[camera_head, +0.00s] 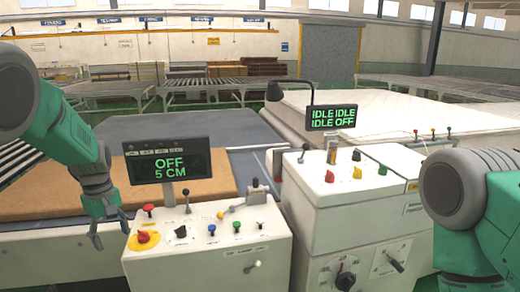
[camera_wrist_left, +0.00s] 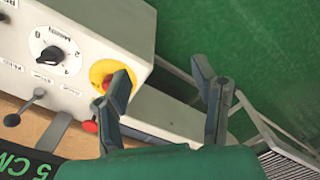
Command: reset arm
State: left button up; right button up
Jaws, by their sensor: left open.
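My left gripper (camera_head: 108,230) hangs fingers down at the left side of the left control console (camera_head: 205,262). It is open and nothing shows between its fingers. In the left wrist view my left gripper (camera_wrist_left: 165,92) has its two fingers spread apart, with one finger in front of the console's yellow-ringed red button (camera_wrist_left: 112,77); I cannot tell whether it touches. My right arm (camera_head: 470,205) comes in at the right edge. Its gripper is out of view.
The left console's display (camera_head: 167,163) reads OFF 5 CM. A second console (camera_head: 350,205) stands to its right, with a display (camera_head: 332,117) reading IDLE and OFF. A tan slab (camera_head: 45,195) lies behind the left console. A white mattress (camera_head: 400,112) lies behind the right one.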

pick_arm(q)
jog(key=s+d+f+m+y+b, duration=0.1)
jog(key=s+f+m+b, duration=0.25)
jog(key=s+f, duration=0.85)
jog(key=s+d+f+m+y+b, duration=0.1)
jog(key=s+f+m+b, duration=0.25)
jog(key=s+f, duration=0.85)
jog(key=s+d+f+m+h+b, duration=0.1)
jog(key=s+d+f+m+b, duration=0.1)
jog(key=s+f, duration=0.3)
jog(key=s+d+f+m+h+b, duration=0.1)
jog(key=s+d+f+m+b, duration=0.2)
jog(key=s, duration=0.8)
notch_tip(320, 180, down, 3)
jog(key=shift+s+d+r+t, duration=0.15)
jog(key=shift+d+t, duration=0.25)
jog(key=shift+d, duration=0.7)
pick_arm(e)
notch_tip(320, 180, down, 12)
jog(key=shift+s, duration=0.45)
jog(key=shift+f, duration=0.1)
